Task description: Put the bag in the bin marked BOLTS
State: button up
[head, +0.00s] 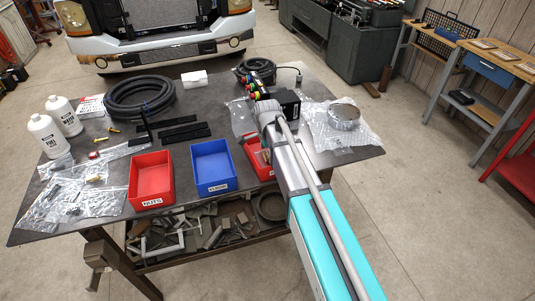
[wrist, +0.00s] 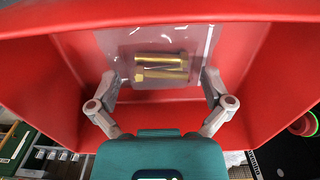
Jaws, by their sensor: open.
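A clear bag (wrist: 158,48) with brass-coloured bolt-like parts lies inside a red bin (wrist: 265,95) in the wrist view. My gripper (wrist: 160,80) reaches into this bin, its two fingers apart on either side of the bag. In the head view, my arm partly covers a red bin (head: 254,157) at the right of the row, and the fingers are hidden. A blue bin (head: 212,167) stands in the middle and another red bin (head: 152,179) at the left; both look empty.
Several clear bags (head: 50,205) with small parts lie at the table's left. Bubble wrap with a metal ring (head: 343,116) is at the right of my arm.

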aim_at(268, 154)
notch_tip(268, 154, up, 12)
jog(key=p, duration=1.2)
jog(key=shift+r, duration=0.1)
jog(key=shift+s+d, duration=0.1)
dwell(0.6)
jog(key=s+d+n, duration=1.3)
jog(key=s+d, duration=0.4)
jog(key=shift+s+n, duration=0.3)
jog(key=shift+d, duration=0.1)
